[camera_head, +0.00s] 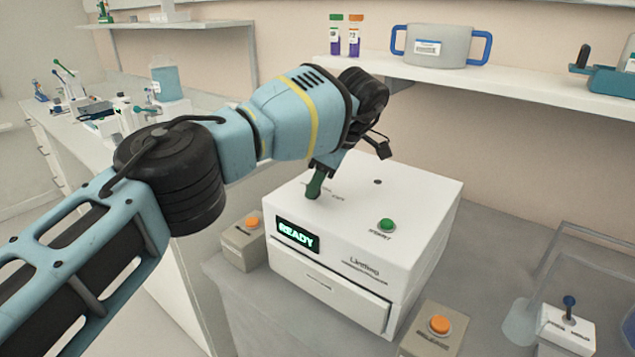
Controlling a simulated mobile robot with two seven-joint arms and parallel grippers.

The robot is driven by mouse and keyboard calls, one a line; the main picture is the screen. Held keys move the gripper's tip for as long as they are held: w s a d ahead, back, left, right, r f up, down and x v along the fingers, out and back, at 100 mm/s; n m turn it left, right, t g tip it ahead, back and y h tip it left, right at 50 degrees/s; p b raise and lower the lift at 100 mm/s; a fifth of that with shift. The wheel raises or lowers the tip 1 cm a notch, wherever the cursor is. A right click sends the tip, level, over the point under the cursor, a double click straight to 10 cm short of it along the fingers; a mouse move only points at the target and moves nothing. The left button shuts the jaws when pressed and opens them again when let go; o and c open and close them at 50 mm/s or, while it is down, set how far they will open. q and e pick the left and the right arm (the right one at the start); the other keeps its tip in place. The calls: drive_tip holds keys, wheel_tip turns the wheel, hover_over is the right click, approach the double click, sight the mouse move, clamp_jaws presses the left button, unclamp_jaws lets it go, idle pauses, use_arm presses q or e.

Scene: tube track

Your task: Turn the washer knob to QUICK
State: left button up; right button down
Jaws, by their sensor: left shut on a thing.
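The washer is a white box (410,215) on the bench in the middle, with a lit display (297,236) that reads READY. A dark green knob (314,187) stands on its top toward the back left. Small lettering lies around the knob, too small to read, so I cannot tell which setting it points to. My left gripper (320,172) reaches down over the washer top and is shut on the knob. The wrist hides part of the knob and the top behind it. My right gripper is not in view.
A green button (386,225) is on the washer top. Boxes with orange buttons stand at its left (243,241) and front right (434,333). A small blue-lever device (567,325) is at the far right. A shelf above holds a grey pot (438,46).

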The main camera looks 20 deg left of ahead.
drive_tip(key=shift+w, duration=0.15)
use_arm(q)
drive_tip(key=o, duration=1)
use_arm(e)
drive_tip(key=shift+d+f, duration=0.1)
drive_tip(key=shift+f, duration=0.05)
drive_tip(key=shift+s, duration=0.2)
use_arm(q)
drive_tip(key=shift+d+r, duration=0.15)
drive_tip(key=shift+r, duration=0.2)
drive_tip(key=b+v, duration=0.2)
drive_tip(key=v, duration=0.5)
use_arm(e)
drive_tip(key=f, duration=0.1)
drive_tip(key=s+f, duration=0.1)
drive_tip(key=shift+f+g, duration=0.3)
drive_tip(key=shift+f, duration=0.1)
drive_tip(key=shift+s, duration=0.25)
